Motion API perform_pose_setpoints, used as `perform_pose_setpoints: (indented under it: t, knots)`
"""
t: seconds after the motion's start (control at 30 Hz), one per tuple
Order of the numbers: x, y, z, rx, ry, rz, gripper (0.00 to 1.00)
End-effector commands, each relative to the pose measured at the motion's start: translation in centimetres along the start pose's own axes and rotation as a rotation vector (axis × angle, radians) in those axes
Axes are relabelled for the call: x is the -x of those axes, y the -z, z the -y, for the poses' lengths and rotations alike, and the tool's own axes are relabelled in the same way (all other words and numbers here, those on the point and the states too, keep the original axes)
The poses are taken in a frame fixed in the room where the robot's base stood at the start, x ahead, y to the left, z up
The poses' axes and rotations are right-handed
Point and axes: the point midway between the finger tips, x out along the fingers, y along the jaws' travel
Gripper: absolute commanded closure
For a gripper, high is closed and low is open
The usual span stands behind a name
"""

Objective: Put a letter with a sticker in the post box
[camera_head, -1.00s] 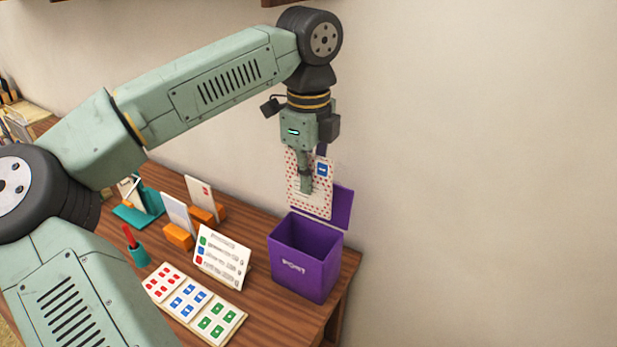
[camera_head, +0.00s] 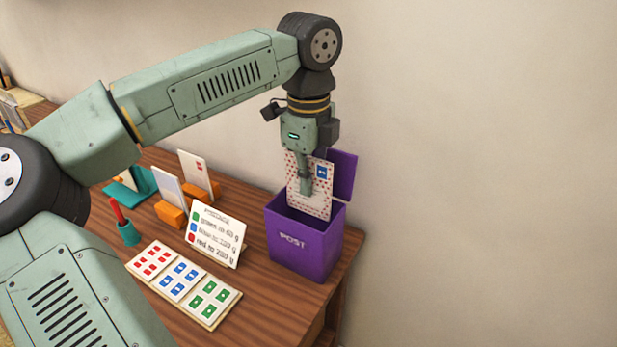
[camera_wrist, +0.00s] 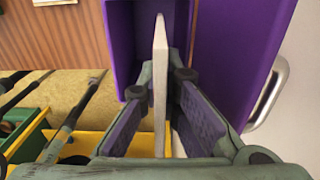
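My gripper (camera_head: 305,188) is shut on a letter (camera_head: 315,200) with a pattern of small red marks and a blue sticker (camera_head: 321,172) near its top right. The letter hangs upright over the purple post box (camera_head: 305,250), whose lid (camera_head: 342,176) stands open at the back. The letter's lower end is at the box opening, partly behind the front rim; how deep it reaches is hidden. In the wrist view the letter (camera_wrist: 160,65) shows edge-on between the two fingers (camera_wrist: 160,85), with the purple box (camera_wrist: 122,45) beyond it.
A sheet of red, blue and green stickers (camera_head: 160,283) and a postage sign (camera_head: 215,235) are left of the box. Letters in orange holders (camera_head: 171,214), a teal cup (camera_head: 128,233) with a red item and a teal stand (camera_head: 142,186) are farther left.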

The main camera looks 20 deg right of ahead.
Motion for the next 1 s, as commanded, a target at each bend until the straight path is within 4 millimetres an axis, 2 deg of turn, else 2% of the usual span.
perform_pose_setpoints:
  t: [0.1,0.4,0.43,0.77,1.0]
  knots:
    - [-0.76,0.00,0.00,0.000,0.000,0.000,1.00]
    - [-0.77,0.00,0.00,0.000,0.000,0.000,1.00]
    - [-0.77,0.00,0.00,0.000,0.000,0.000,0.94]
    - [-0.77,0.00,0.00,0.000,0.000,0.000,0.72]
    - [-0.78,0.00,0.00,0.000,0.000,0.000,0.72]
